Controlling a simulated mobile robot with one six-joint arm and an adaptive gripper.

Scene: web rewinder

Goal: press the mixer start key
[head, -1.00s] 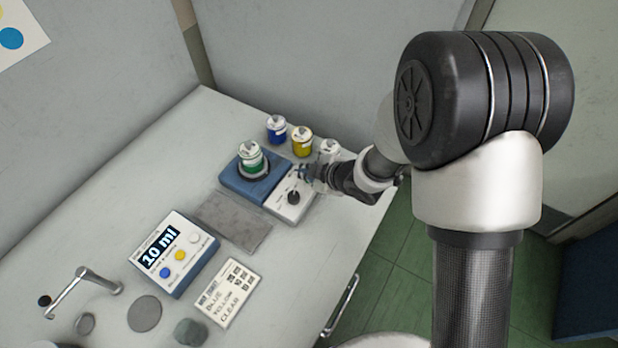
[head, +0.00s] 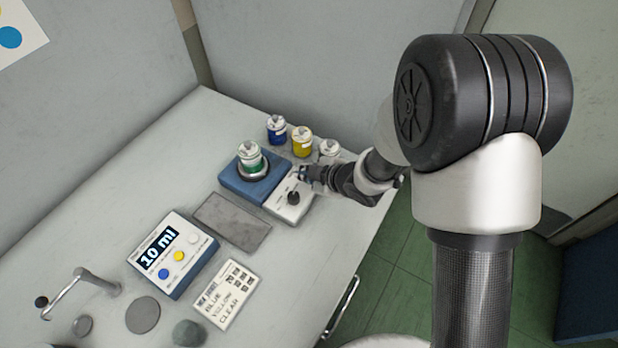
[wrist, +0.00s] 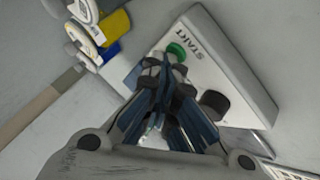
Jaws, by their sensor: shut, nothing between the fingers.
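The mixer (head: 250,180) is a blue base with a white control panel (head: 289,205) on its right. A jar with a green band (head: 251,161) stands on its round plate. In the wrist view the panel carries a green start key (wrist: 177,49) beside the word START and a black knob (wrist: 214,104). My gripper (head: 304,174) is over the far part of the panel. In the wrist view my gripper (wrist: 165,68) is shut and empty, its tips just below the green key in the picture. I cannot tell whether they touch the panel.
A blue jar (head: 276,131), a yellow jar (head: 302,142) and a clear jar (head: 329,150) stand behind the mixer. A grey mat (head: 232,221), a dispenser reading 10 ml (head: 172,254) and a recipe card (head: 228,292) lie nearer. A tap (head: 82,285) is at left.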

